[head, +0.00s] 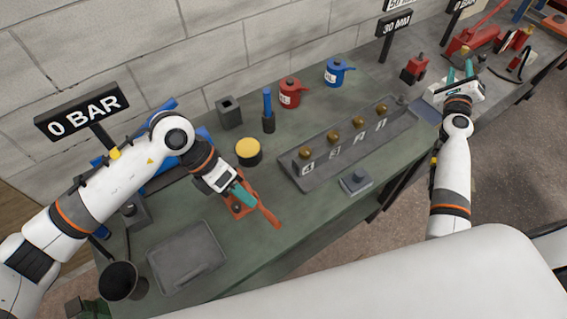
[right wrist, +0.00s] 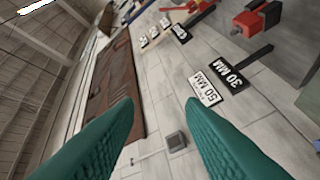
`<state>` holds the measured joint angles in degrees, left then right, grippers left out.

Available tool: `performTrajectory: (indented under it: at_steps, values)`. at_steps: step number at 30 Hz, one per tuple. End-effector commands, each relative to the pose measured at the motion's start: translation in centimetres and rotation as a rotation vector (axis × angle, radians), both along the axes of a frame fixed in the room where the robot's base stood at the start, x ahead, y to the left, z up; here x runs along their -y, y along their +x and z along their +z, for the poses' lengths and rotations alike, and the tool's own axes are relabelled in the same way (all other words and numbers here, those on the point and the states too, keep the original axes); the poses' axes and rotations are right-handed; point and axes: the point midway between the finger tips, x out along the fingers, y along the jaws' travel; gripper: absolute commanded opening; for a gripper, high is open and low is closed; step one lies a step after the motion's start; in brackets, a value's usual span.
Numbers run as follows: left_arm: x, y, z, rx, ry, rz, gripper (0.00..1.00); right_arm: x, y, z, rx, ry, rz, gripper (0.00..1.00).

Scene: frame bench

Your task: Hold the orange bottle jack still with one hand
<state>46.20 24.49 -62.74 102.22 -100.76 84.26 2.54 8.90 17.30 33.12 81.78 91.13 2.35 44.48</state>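The orange bottle jack (head: 237,208) stands on the green bench, left of its middle, with an orange lever (head: 268,213) slanting down to the right. My left gripper (head: 244,194) is right at the jack, its teal fingers over the jack's upper part and hiding it. I cannot tell whether the fingers are closed on it or only beside it. My right gripper (head: 459,75) is far to the right, above the bench's far end and well away from the jack. In the right wrist view its two teal fingers (right wrist: 160,135) are wide apart with nothing between them.
A yellow-topped black cylinder (head: 248,151) stands behind the jack. A grey tray (head: 187,257) lies front left, beside a black cup (head: 120,280). A rack with brass knobs (head: 345,150), red (head: 289,92) and blue (head: 338,72) pots stand right. A "0 BAR" sign (head: 88,113) rises back left.

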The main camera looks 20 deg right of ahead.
Motion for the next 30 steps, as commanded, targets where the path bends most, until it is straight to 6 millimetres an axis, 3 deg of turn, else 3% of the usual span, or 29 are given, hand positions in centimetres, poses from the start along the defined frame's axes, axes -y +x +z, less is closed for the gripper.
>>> performTrajectory:
  at_steps: [1, 3, 5, 6, 7, 12, 18, 23, 30]
  values:
    - [0.0, 0.0, 0.0, 0.0, 0.0, 0.0, 0.36, 0.1, 0.7, 3.4, 0.076, -0.005, -0.013, 0.36]
    - [0.0, 0.0, 0.0, 0.0, 0.0, 0.0, 0.36, 0.0, 1.3, 7.6, 0.168, -0.008, -0.023, 0.36]
    - [0.0, 0.0, 0.0, 0.0, 0.0, 0.0, 0.36, -0.8, 1.9, 11.0, 0.234, -0.021, -0.005, 0.36]
    - [0.0, 0.0, 0.0, 0.0, 0.0, 0.0, 0.36, -2.3, 2.7, 12.6, 0.254, -0.043, 0.038, 0.36]
    - [0.0, 0.0, 0.0, 0.0, 0.0, 0.0, 0.36, -3.9, 3.5, 13.0, 0.245, -0.068, 0.089, 0.36]
    - [0.0, 0.0, 0.0, 0.0, 0.0, 0.0, 0.36, -13.4, 6.6, 9.7, 0.102, -0.218, 0.392, 0.36]
    - [0.0, 0.0, 0.0, 0.0, 0.0, 0.0, 0.36, -24.2, 6.9, 4.3, -0.024, -0.373, 0.733, 0.36]
    - [0.0, 0.0, 0.0, 0.0, 0.0, 0.0, 0.36, -32.5, 4.7, 0.2, -0.075, -0.488, 1.007, 0.36]
    - [0.0, 0.0, 0.0, 0.0, 0.0, 0.0, 0.36, -43.6, -1.8, -5.1, -0.063, -0.639, 1.41, 0.36]
